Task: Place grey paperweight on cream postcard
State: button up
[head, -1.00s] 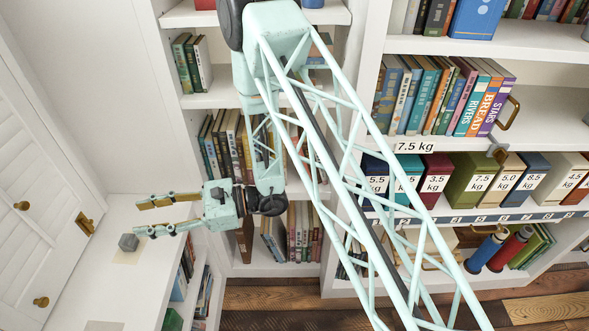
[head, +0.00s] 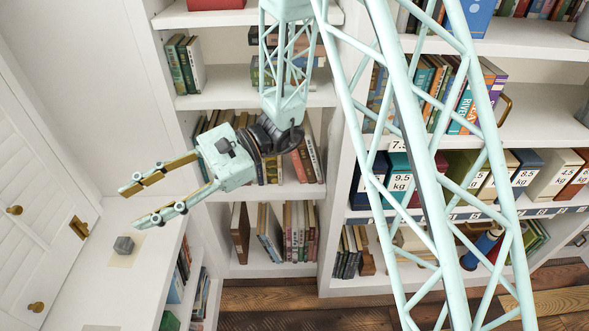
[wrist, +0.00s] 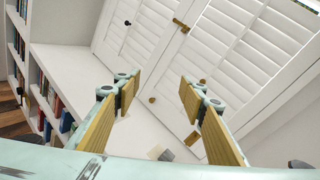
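The grey paperweight (head: 124,244) is a small faceted block. In the head view it rests on the cream postcard (head: 121,261), toward its upper part, with pale card showing around and below it. The postcard lies flat on the white shelf top at the left. In the wrist view, the paperweight (wrist: 167,155) and a bit of the postcard (wrist: 154,152) show low between the fingers, partly cut off by my gripper's body. My gripper (head: 131,207) is open and empty, apart from the paperweight. Its two spread fingers also show in the wrist view (wrist: 157,88).
A louvred white cabinet door (head: 35,215) with brass knobs stands left of the white shelf top (head: 90,290). Bookcases with books and labelled weight boxes (head: 395,180) fill the back and right. The shelf top around the postcard is mostly clear.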

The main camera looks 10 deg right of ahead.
jog(key=s+d+r+n+t+h, duration=0.1)
jog(key=s+d+r+n+h, duration=0.25)
jog(key=s+d, duration=0.4)
jog(key=s+d+r+n+h, duration=0.25)
jog(key=s+d+r, duration=0.2)
jog(key=d, duration=0.65)
jog(key=s+d+r+n+t+h, duration=0.1)
jog(key=s+d+r+t+h, duration=0.1)
jog(key=d, duration=0.7)
jog(key=s+d+r+t+h, duration=0.2)
jog(key=d+r+t+h, duration=0.1)
jog(key=d, duration=0.6)
jog(key=s+d+r+n+t+h, duration=0.1)
jog(key=s+d+r+t+h, duration=0.1)
jog(key=d, duration=0.7)
jog(key=shift+d+r+n+t+h, duration=0.35)
jog(key=shift+t+h, duration=0.45)
jog(key=shift+t, duration=0.6)
jog(key=shift+a, duration=0.1)
jog(key=shift+f+b, duration=2.1)
jog(key=shift+f, duration=0.05)
jog(key=shift+r, duration=0.2)
notch_tip(320, 180, up, 21)
jog(key=p, duration=2.1)
